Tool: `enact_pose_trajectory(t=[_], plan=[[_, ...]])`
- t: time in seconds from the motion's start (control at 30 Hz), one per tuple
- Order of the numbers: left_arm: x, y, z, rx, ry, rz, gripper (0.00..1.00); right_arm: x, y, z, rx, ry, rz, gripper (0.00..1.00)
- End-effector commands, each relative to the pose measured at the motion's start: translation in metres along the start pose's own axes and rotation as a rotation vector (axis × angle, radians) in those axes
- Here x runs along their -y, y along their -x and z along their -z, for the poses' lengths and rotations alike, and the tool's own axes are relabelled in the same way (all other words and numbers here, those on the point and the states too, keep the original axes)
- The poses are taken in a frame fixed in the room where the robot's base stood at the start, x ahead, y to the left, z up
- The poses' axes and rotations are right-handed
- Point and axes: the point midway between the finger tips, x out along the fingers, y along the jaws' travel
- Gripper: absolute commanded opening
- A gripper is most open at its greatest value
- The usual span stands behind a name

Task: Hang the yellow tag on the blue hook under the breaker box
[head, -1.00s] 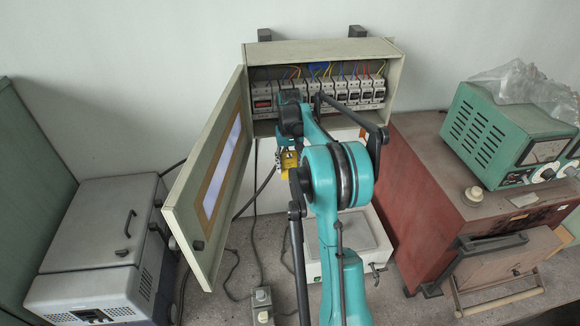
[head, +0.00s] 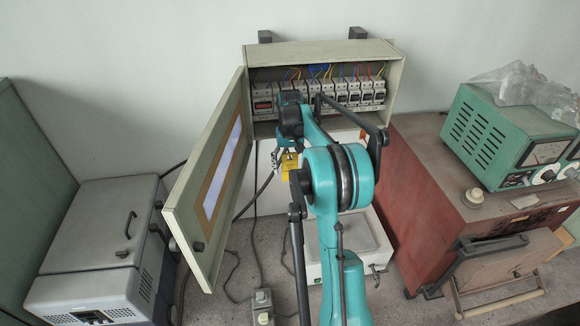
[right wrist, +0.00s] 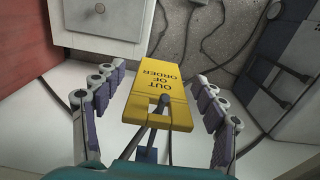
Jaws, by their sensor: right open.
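The yellow tag (right wrist: 158,83) reads "OUT OF ORDER" and has a slot near one end. It lies between the two spread finger rows of my right gripper (right wrist: 158,78), with a gap on each side. A dark bar crosses its slot, and a small blue piece (right wrist: 147,155), seemingly the blue hook, shows beside that end. I cannot tell exactly how the slot sits on it. In the head view the tag (head: 289,164) shows below the breaker box (head: 325,50), at my right gripper (head: 283,155). My arm hides the hook there. My left gripper is out of view.
The box's open door (head: 208,180) stands close left of my arm. A red cabinet (head: 440,205) with a green instrument (head: 505,135) is at right. A grey case (head: 105,245) is at left. Cables run over the bench below the door.

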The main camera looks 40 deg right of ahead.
Motion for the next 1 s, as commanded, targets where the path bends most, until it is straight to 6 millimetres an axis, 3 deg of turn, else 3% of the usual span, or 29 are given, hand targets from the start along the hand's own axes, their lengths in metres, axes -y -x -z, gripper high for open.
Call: enact_pose_trajectory(t=[0.17, 0.4, 0.6, 1.0], plan=[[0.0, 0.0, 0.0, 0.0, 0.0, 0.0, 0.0, 0.0, 0.021, 0.0, 0.0, 0.0, 0.0, 0.71], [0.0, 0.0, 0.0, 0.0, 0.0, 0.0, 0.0, 0.0, 0.075, 0.0, 0.0, 0.0, 0.0, 0.71], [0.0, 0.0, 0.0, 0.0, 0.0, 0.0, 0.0, 0.0, 0.107, 0.0, 0.0, 0.0, 0.0, 0.71], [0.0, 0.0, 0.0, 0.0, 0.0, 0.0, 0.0, 0.0, 0.119, 0.0, 0.0, 0.0, 0.0, 0.71]])
